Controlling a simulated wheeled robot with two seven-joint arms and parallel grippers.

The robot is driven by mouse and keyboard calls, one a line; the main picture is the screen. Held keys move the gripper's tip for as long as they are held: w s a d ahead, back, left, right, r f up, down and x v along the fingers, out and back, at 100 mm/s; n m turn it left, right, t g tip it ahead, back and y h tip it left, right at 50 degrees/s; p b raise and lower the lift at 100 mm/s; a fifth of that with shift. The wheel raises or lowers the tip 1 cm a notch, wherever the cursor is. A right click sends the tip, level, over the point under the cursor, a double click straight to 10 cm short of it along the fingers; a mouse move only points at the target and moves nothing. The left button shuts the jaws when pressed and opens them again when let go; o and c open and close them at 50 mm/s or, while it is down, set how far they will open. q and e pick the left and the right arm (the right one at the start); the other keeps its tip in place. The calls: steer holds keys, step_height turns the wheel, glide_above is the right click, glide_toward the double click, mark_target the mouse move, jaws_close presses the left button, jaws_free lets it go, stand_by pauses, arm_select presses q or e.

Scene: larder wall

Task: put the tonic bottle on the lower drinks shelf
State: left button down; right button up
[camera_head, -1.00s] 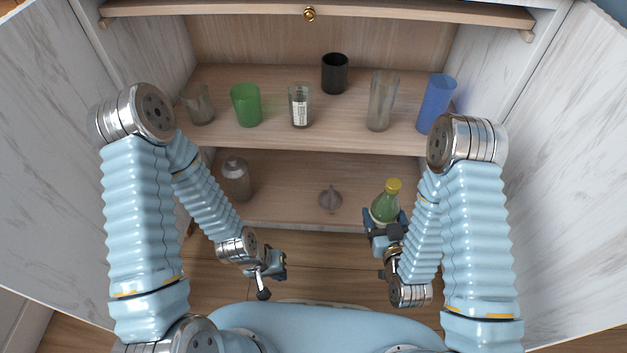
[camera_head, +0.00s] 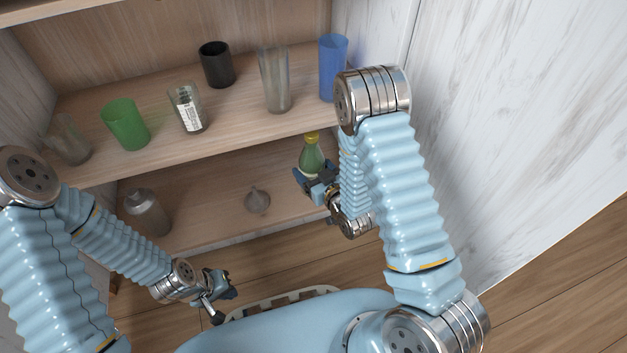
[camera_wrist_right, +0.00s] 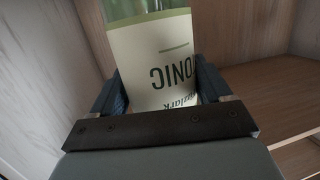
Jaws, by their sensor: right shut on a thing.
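The tonic bottle (camera_head: 312,158) is green with a yellow cap and looks roughly upright in the head view. My right gripper (camera_head: 318,184) is shut on it. The bottle is at the right end of the lower shelf (camera_head: 205,205), below the upper board. Its base is hidden by the gripper, so I cannot tell whether it touches the shelf. My left gripper (camera_head: 222,288) hangs empty in front of the cabinet; its jaw gap is unclear.
On the lower shelf stand a grey bottle (camera_head: 147,212) and a small grey funnel-like thing (camera_head: 257,200). The upper shelf (camera_head: 230,122) holds several glasses, including a green one (camera_head: 126,124) and a blue one (camera_head: 333,68). An open marbled door (camera_head: 510,120) is at the right.

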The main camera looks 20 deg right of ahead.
steer(key=w+f, duration=0.1)
steer(key=f, duration=0.1)
steer(key=w+d+f, duration=0.1)
steer(key=w+f, duration=0.1)
steer(key=shift+w+d+f+b, duration=0.2)
steer(key=shift+f+b, duration=0.1)
steer(key=shift+b, duration=0.1)
steer(key=shift+w+d+f+b, duration=0.15)
steer(key=shift+f+b, duration=0.3)
steer(key=shift+f, duration=1.35)
steer(key=shift+f, duration=0.1)
steer(key=shift+f, duration=0.1)
steer(key=o, duration=1.7)
